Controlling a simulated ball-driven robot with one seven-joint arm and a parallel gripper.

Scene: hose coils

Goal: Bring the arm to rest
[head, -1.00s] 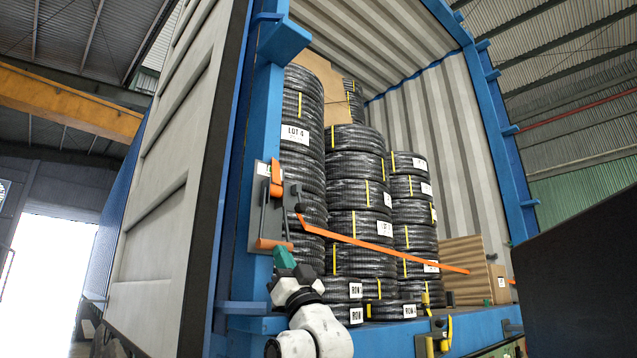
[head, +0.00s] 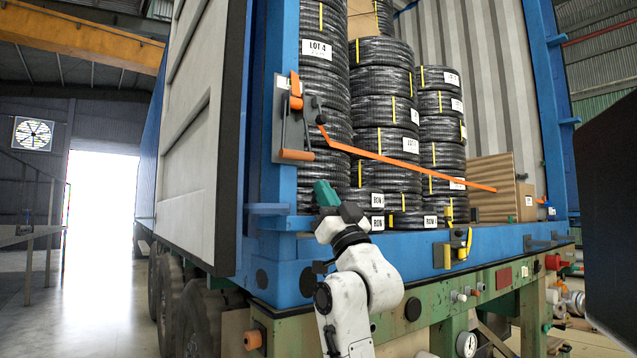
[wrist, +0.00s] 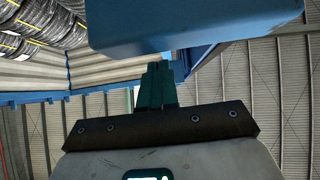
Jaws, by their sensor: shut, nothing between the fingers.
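An orange strap (head: 410,165) runs from the lever's plate across the coil stacks to the right. Whether the fingers touch the post cannot be told.
The container's blue sill (head: 400,244) lies behind my arm. A dark panel (head: 610,200) fills the right edge. Open floor (head: 95,310) lies at left.

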